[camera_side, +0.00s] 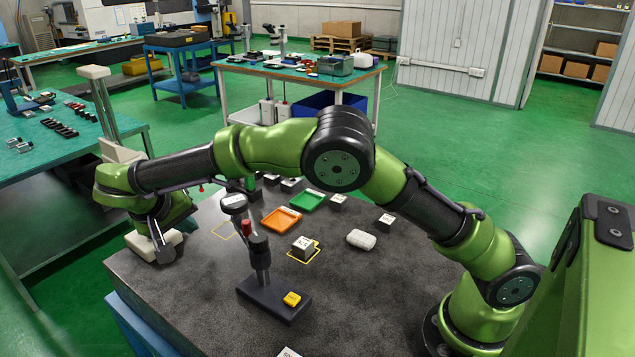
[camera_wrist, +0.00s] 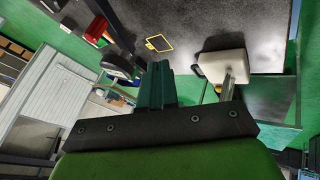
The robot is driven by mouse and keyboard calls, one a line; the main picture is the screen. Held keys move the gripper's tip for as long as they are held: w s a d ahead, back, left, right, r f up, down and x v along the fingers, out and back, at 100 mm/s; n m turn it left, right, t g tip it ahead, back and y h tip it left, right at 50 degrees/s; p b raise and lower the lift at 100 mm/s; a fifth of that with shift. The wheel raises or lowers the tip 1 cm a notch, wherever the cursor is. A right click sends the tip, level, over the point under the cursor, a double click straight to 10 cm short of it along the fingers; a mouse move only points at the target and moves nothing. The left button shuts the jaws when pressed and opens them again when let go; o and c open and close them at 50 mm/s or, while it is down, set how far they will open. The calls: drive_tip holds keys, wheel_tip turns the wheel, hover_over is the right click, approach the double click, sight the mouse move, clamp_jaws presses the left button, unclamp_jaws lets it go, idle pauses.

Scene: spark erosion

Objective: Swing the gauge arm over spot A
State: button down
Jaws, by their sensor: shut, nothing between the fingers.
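The gauge (camera_side: 262,262) stands on a black base (camera_side: 270,300) near the table's front. It has a dark post, a red knob (camera_side: 246,228) and an arm ending in a pale-faced head (camera_side: 233,203). The head points toward the back left. It also shows in the wrist view (camera_wrist: 117,66), with the red knob (camera_wrist: 96,29). One yellow square outline (camera_side: 223,230) is bare, near the head; it shows in the wrist view (camera_wrist: 159,43). Another surrounds a pale-topped block (camera_side: 303,247). I cannot read which is spot A. My gripper (camera_side: 163,252) is shut and empty, left of the gauge head, apart from it.
A pale stand base (camera_side: 143,249) with a grey column (camera_side: 104,108) is close by my gripper at the table's left edge. An orange tray (camera_side: 281,219), a green tray (camera_side: 307,201), a white rounded object (camera_side: 362,239) and small blocks (camera_side: 384,222) lie behind the gauge and to its right.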

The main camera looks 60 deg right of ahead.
drive_tip(key=x, duration=1)
drive_tip(key=shift+s, duration=0.1)
drive_tip(key=shift+s+d, duration=0.25)
drive_tip(key=shift+d, duration=0.7)
drive_tip(key=shift+s+d, duration=0.25)
drive_tip(key=shift+d, duration=0.75)
drive_tip(key=shift+d, duration=0.15)
